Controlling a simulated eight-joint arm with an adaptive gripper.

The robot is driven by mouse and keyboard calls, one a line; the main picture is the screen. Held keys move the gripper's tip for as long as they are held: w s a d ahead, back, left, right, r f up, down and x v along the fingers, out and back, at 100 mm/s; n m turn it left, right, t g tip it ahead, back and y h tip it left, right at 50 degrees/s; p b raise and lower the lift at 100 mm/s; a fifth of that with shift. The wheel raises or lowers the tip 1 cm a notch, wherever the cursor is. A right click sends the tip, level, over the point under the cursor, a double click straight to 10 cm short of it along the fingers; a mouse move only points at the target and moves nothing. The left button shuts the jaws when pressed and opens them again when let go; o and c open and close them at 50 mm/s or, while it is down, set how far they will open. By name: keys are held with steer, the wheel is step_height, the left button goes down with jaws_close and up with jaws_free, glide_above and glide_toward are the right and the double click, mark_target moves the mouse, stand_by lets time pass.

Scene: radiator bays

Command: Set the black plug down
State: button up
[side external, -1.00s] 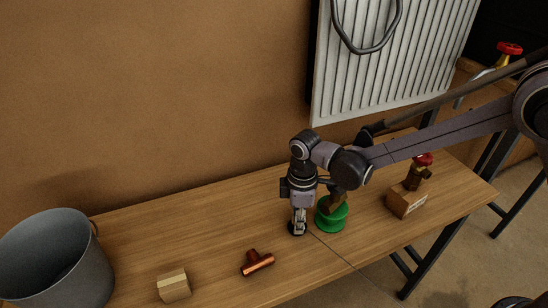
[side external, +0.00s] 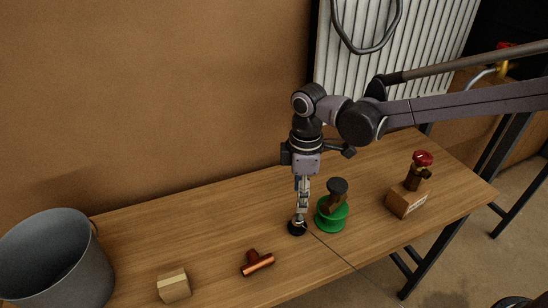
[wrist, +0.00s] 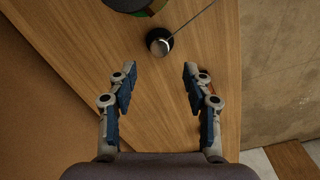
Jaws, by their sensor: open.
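The black plug (side external: 297,228) stands on the wooden table, close to the left of a green round holder (side external: 331,218). In the wrist view the plug (wrist: 159,41) shows a shiny round top and lies beyond the fingertips, touching neither finger. My gripper (side external: 301,210) points down just above the plug in the side view. In the wrist view my gripper (wrist: 160,68) has its two fingers spread wide with nothing between them. A thin dark line runs from beside the plug across the table.
A copper tee (side external: 257,263) and a wooden block (side external: 173,286) lie to the left, with a grey bucket (side external: 58,262) beyond. A red-capped valve (side external: 418,170) stands on a wood block (side external: 407,200) at right. A radiator (side external: 410,60) hangs behind.

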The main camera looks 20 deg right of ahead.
steer(key=s+d+r+m+t, duration=0.1)
steer(key=s+d+r+m, duration=0.1)
steer(key=d+r+m, duration=0.3)
steer(key=s+d+r+m+t, duration=0.1)
steer(key=s+d+r+t, duration=0.2)
steer(key=d, duration=0.4)
steer(key=s+d+m+t, duration=0.3)
steer(key=s+d+m, duration=0.4)
steer(key=s+d, duration=0.2)
steer(key=shift+d+f, duration=0.35)
steer(key=shift+d, duration=0.5)
steer(key=o, duration=0.4)
steer(key=shift+s+d+f, duration=0.1)
steer(key=shift+s+d, duration=0.05)
steer(key=shift+o, duration=0.2)
